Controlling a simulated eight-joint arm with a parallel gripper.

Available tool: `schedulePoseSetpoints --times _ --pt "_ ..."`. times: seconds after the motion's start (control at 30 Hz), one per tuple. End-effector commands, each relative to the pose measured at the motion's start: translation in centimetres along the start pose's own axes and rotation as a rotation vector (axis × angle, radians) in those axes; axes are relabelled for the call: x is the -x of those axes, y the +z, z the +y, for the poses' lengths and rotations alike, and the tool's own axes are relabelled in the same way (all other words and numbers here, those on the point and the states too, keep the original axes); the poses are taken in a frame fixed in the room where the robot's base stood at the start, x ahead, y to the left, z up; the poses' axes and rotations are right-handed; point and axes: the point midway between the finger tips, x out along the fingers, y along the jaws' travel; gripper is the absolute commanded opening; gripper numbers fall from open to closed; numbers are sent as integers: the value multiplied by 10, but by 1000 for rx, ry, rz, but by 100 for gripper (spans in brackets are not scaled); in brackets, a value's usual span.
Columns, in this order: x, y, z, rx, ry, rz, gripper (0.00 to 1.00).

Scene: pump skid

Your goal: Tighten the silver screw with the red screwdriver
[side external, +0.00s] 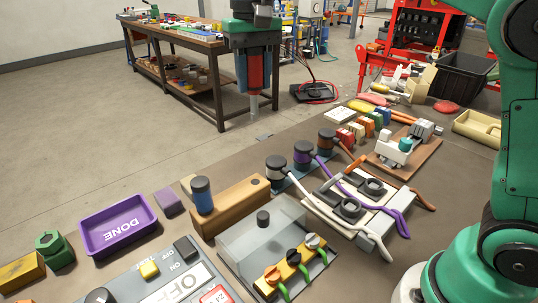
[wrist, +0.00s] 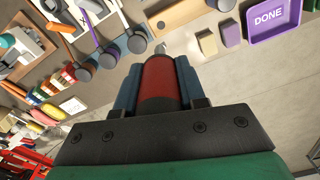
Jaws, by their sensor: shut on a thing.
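The red screwdriver (side external: 254,72) is upright between the blue fingers of my gripper (side external: 254,86), with its pale shaft pointing down. In the side view my gripper appears against the far workbench. The wrist view also shows the red handle (wrist: 158,82) between the fingers of my gripper (wrist: 158,68). A yellow block (side external: 290,273) at the front carries an orange, a black and a silver round head; the silver one (side external: 312,241) is at its right end and looks like the silver screw. The screwdriver is well apart from it. The screw is not identifiable in the wrist view.
A wooden holder (side external: 230,208) has a blue-handled tool (side external: 202,195) and an empty hole. A clear cover (side external: 255,240) stands beside the yellow block.

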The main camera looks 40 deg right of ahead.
Motion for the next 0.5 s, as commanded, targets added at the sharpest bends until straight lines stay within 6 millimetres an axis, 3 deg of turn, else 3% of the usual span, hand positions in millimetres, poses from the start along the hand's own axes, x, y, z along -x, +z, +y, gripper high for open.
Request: schedulePoseSetpoints --times 0.5 --pt "-35 69 10 1390 -1 -1 0"
